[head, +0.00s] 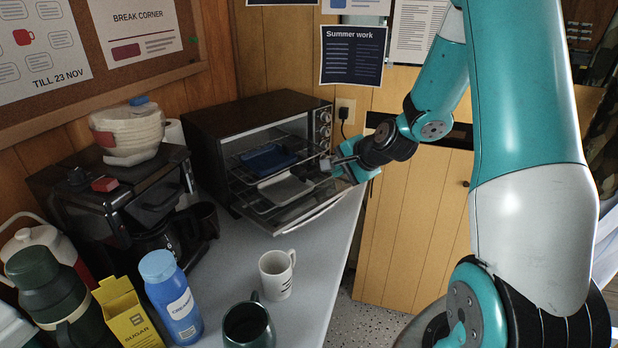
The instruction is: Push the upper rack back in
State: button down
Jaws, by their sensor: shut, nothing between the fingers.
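The toaster oven (232,118) stands at the back of the counter with its glass door (312,207) folded down. Inside are two wire racks. The upper rack (287,145) carries a dark blue tray (268,158). A lighter grey tray (285,189) lies lower, towards the open door. My gripper (330,163) is shut and empty. It is at the oven's open front, at the right end of the upper rack's front edge; whether it touches the rack I cannot tell. How far the upper rack sticks out is hard to judge.
A white mug (276,275) and a dark green mug (248,326) stand on the counter in front of the oven. A coffee maker (150,215), a blue canister (171,297) and a yellow sugar box (124,314) crowd the left. Bare counter (318,262) lies at the right.

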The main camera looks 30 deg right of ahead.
jog(key=p+x, duration=0.1)
jog(key=x, duration=0.7)
jog(key=shift+w+a+f, duration=0.15)
jog(key=shift+w+f, duration=0.05)
jog(key=shift+w, duration=0.1)
jog(key=shift+w+a+r+p, duration=0.15)
jog(key=shift+w+p, duration=0.25)
jog(key=shift+w, duration=0.85)
jog(key=shift+w+a, duration=0.15)
jog(key=shift+w, duration=0.6)
jog(key=shift+w, duration=0.1)
